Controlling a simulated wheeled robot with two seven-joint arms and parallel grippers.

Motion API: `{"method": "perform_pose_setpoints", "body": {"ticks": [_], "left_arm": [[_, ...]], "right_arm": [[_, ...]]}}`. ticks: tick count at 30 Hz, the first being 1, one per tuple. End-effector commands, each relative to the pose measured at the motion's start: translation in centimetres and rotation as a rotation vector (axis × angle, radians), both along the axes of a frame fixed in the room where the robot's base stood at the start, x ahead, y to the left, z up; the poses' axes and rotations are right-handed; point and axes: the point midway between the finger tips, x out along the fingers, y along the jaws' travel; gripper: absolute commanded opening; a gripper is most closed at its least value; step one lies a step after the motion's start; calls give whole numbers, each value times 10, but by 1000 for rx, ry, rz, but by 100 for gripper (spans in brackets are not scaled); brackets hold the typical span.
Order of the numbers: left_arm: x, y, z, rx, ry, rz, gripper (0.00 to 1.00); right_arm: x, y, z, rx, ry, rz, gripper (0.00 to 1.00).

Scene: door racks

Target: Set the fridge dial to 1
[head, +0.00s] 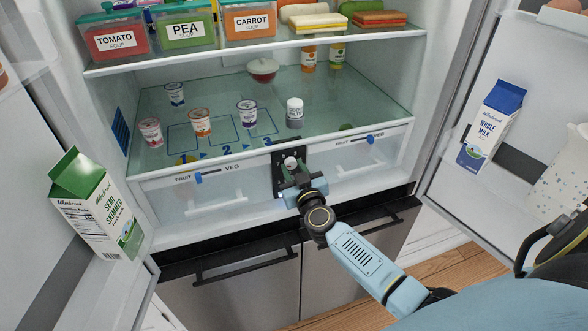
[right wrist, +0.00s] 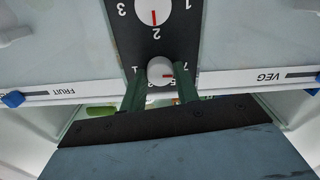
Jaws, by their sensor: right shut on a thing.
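A black dial panel (head: 278,180) stands between the two drawers under the glass shelf. In the right wrist view the panel (right wrist: 120,35) appears upside down with two white knobs. My right gripper (head: 292,172) is at the panel, its dark fingers shut on the sides of one white dial knob (right wrist: 159,71). A short red mark on this knob points right in the wrist view, toward a figure partly hidden by a finger. The other knob (right wrist: 154,12) is free; its red mark points at 2, between 3 and 1. I cannot read which dial is the fridge's. My left gripper is out of view.
Clear drawers with blue FRUIT/VEG sliders (head: 198,178) flank the panel. Open doors hold a semi-skimmed carton (head: 95,205) at left and a whole milk carton (head: 490,125) at right.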

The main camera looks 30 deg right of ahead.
Motion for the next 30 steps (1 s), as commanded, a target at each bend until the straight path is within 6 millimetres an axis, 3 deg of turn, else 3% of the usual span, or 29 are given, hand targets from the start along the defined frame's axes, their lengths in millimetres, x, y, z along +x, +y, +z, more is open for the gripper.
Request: {"method": "perform_pose_setpoints", "body": {"ticks": [13, 30], "left_arm": [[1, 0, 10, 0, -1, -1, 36], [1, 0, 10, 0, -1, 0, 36]], "right_arm": [[0, 0, 0, 339, -79, 0, 8], [0, 1, -1, 866, -208, 0, 8]]}}
